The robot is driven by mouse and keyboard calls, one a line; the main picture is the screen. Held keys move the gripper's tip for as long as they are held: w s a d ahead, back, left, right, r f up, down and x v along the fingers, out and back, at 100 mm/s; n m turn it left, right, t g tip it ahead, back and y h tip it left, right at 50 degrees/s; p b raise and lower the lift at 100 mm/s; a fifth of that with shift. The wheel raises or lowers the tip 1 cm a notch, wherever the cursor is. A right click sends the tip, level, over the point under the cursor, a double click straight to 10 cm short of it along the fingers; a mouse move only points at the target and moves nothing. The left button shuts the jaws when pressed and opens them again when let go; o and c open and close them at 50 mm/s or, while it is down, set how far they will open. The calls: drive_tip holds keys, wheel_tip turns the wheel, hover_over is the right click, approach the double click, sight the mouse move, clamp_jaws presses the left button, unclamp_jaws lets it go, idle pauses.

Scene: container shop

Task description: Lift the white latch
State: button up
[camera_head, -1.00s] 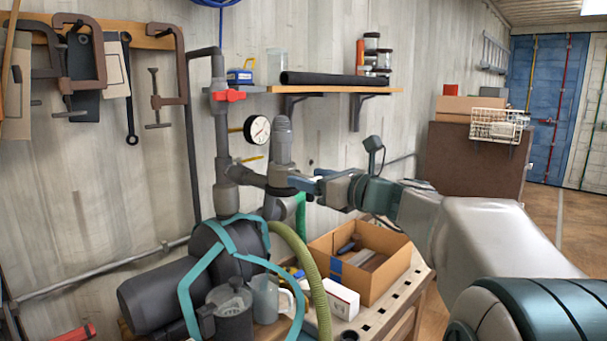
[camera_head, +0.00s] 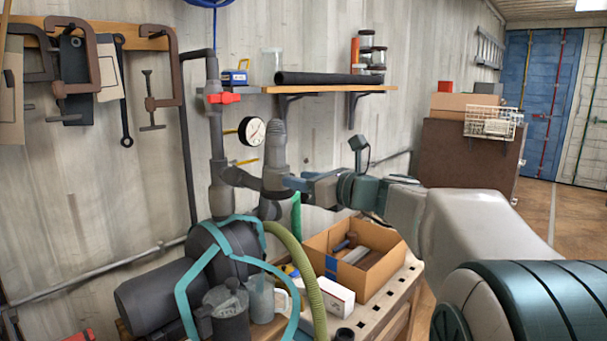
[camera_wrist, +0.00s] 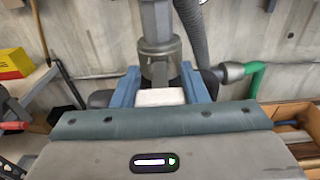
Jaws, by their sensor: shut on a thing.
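The white latch (camera_wrist: 160,97) shows in the wrist view as a small pale block between the two blue fingers of my gripper (camera_wrist: 160,92). My fingers are closed on its sides. It sits just in front of a grey pipe fitting (camera_wrist: 160,60). In the head view my gripper (camera_head: 290,183) is at the grey vertical pipe (camera_head: 274,155) below the pressure gauge (camera_head: 251,131). The latch itself is hidden there by my fingers and the pipe.
A red valve handle (camera_head: 222,98) and a wall shelf (camera_head: 330,90) are above my gripper. A dark pump (camera_head: 165,292) with teal straps and a green hose (camera_head: 300,262) stands below. An open cardboard box (camera_head: 385,275) sits on the bench to the right.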

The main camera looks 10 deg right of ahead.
drive_tip(key=r+p, duration=0.1)
drive_tip(key=p, duration=0.1)
drive_tip(key=shift+g+h+p, duration=0.3)
drive_tip(key=shift+g+p, duration=0.1)
drive_tip(key=shift+f+p, duration=0.2)
drive_tip(key=shift+p, duration=0.15)
drive_tip(key=o, duration=1)
drive_tip(key=b+v, duration=0.1)
drive_tip(key=v, duration=0.3)
drive_tip(key=b+v, duration=0.1)
drive_tip(key=v, duration=0.8)
drive_tip(key=shift+s+d+r+b, duration=0.15)
drive_tip(key=shift+s+r+b, duration=0.1)
drive_tip(key=shift+r+b, duration=0.15)
